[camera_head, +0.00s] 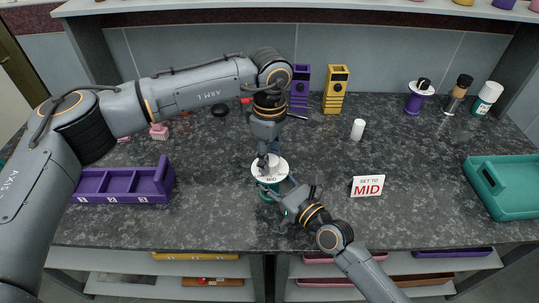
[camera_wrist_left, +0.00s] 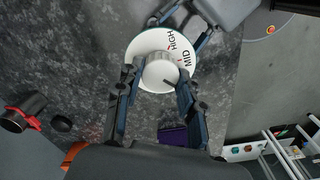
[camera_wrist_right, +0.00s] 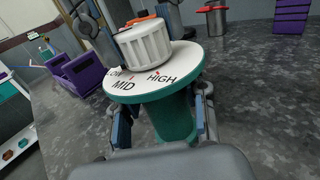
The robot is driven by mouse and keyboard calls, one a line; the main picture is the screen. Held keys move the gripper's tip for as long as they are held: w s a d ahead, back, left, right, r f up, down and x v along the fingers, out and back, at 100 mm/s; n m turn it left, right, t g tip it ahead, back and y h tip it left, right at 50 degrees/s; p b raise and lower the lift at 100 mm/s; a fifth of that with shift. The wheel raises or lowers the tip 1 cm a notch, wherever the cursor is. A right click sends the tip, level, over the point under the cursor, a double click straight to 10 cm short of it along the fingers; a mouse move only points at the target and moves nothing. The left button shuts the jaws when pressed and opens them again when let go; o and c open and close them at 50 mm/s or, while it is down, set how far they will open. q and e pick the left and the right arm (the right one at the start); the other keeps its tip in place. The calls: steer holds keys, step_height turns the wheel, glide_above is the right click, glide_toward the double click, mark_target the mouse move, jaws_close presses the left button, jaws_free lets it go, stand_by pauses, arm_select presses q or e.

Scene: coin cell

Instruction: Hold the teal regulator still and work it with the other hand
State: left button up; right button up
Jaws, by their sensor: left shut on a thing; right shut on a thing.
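The teal regulator (camera_head: 267,193) stands upright on the dark counter, with a white dial plate (camera_head: 281,170) marked MID. My left gripper (camera_head: 267,164) comes from above and is shut on the white knob (camera_wrist_left: 160,71), which lies between its fingers in the left wrist view. My right gripper (camera_head: 279,191) is shut on the teal body (camera_wrist_right: 174,118) below the plate, its fingers on either side in the right wrist view. LOW, MID and HIGH show on the plate there. I cannot tell which mark the knob points to. A sign (camera_head: 367,186) reads "SET TO MID".
A purple compartment tray (camera_head: 120,188) is at the left and a teal tray (camera_head: 503,190) at the right. Purple (camera_head: 300,87) and yellow (camera_head: 336,89) holders stand at the back. A white cylinder (camera_head: 358,129) stands behind the sign.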

arm_select(q)
steer(key=shift+w+a, duration=0.15)
steer(key=o, duration=1.1)
steer(key=shift+o, duration=0.4)
step_height(320, 180, up, 12)
arm_select(e)
jaws_close()
steer(key=o, duration=1.5)
jaws_free()
steer(key=shift+c, duration=0.2)
